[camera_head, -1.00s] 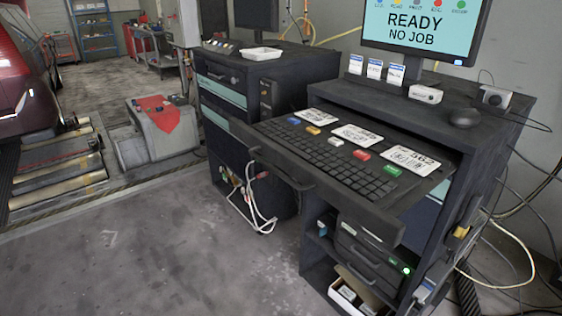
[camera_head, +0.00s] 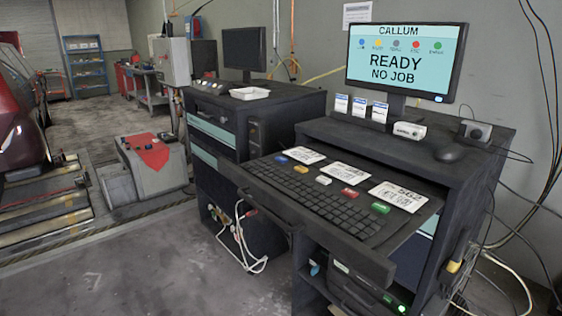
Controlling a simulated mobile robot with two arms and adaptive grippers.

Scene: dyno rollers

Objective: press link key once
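A black keyboard (camera_head: 330,205) lies in a pulled-out drawer of the dark cabinet. Along its far edge sit larger coloured keys: a blue key (camera_head: 281,160), a yellow key (camera_head: 301,169), a white key (camera_head: 323,180), a red key (camera_head: 349,193) and a green key (camera_head: 380,207). The monitor (camera_head: 405,66) above reads "CALLUM", "READY" and "NO JOB", with a row of coloured dots over small labels too fine to read surely. I cannot make out which key is marked link. Neither of my grippers is in view.
White cards (camera_head: 399,196) lie behind the coloured keys. A mouse (camera_head: 450,154) and a small white box (camera_head: 409,131) stand on the cabinet top. A second cabinet (camera_head: 268,105) stands to the left. Cables hang at the right. The floor (camera_head: 150,270) in front is clear.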

